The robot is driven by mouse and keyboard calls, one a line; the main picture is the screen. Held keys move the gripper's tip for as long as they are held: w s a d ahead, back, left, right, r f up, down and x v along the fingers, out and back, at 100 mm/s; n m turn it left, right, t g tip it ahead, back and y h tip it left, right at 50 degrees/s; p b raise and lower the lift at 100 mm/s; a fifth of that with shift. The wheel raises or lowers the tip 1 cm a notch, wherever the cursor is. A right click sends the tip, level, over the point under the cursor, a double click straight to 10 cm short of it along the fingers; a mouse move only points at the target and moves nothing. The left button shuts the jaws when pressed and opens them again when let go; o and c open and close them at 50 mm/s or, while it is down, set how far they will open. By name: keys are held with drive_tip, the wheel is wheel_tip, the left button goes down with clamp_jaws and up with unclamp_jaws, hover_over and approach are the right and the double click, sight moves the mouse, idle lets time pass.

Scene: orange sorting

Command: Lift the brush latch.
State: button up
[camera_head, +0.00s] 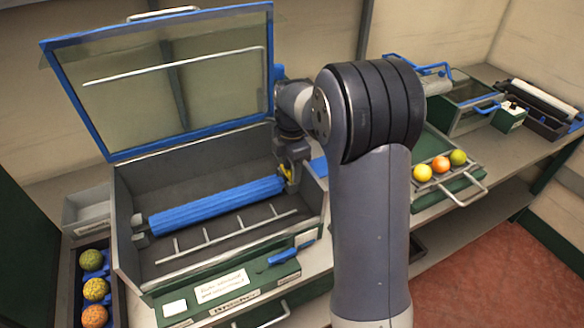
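An open machine box (135,262) with a raised, blue-framed clear lid (160,75) stands at left. A long blue roller brush (215,205) lies across its inside. A small yellow part (285,172), possibly the brush latch, shows at the brush's right end. My gripper (287,178) is inside the box at that right end, pointing down, close to the yellow part. Whether it touches the part, and whether its fingers are open or shut, is too small and partly hidden to tell.
My arm covers the middle of the bench. A rack with fruit (95,288) stands at left, and a tray with fruit (440,164) at right. A blue handle (292,251) is on the box front. A clear-topped box (468,92) and a dark tray (545,105) stand back right.

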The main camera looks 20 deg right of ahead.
drive_tip(key=shift+f, duration=0.4)
drive_tip(key=shift+c, duration=0.2)
clamp_jaws()
drive_tip(key=shift+r, duration=0.1)
